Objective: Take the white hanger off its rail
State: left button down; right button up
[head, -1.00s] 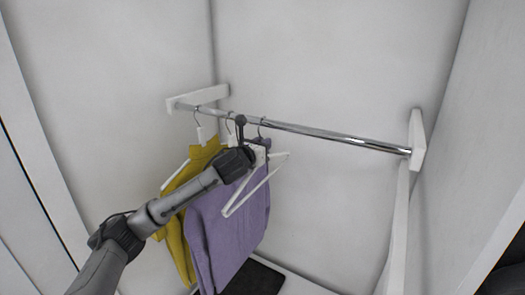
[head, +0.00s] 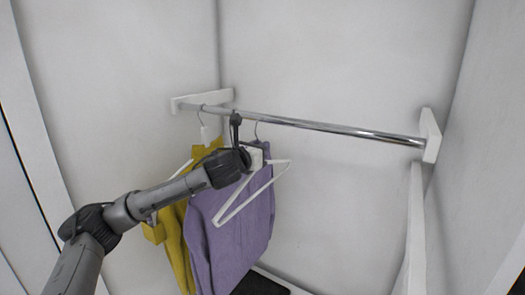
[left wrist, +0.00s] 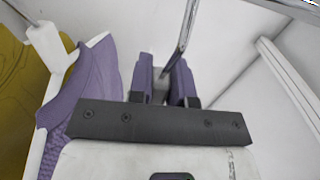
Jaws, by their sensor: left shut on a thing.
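The white hanger (head: 252,193) is bare and hangs tilted in front of the purple garment (head: 245,225). Its thin metal hook (head: 257,131) reaches up to the chrome rail (head: 330,127); I cannot tell whether it still touches the rail. My left gripper (head: 255,155) is shut on the hanger at its neck, just below the rail. In the left wrist view the gripper's fingers (left wrist: 166,86) close around the neck, with the metal hook (left wrist: 181,40) rising between them. The neck is mostly hidden by the fingers. My right gripper is out of view.
A yellow garment (head: 178,235) hangs on another white hanger (head: 204,135) at the left, close beside my left arm. The purple garment hangs close behind the gripper. The rail's right half is empty, with free room below it. White walls enclose the space.

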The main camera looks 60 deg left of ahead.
aim_at(222, 209)
pick_arm(q)
jog(key=f+b, duration=0.1)
jog(key=f, duration=0.1)
jog(key=f+b, duration=0.2)
jog(key=s+f+b, duration=0.1)
jog(key=f, duration=0.1)
jog(key=shift+d+f, duration=0.2)
jog(key=shift+d, duration=0.05)
jog(key=b+v, duration=0.4)
jog(key=v, duration=1)
jog(key=shift+s+d, duration=0.15)
jog(key=shift+s, duration=0.15)
jog(key=shift+b+v, duration=0.35)
jog(key=shift+v, duration=0.45)
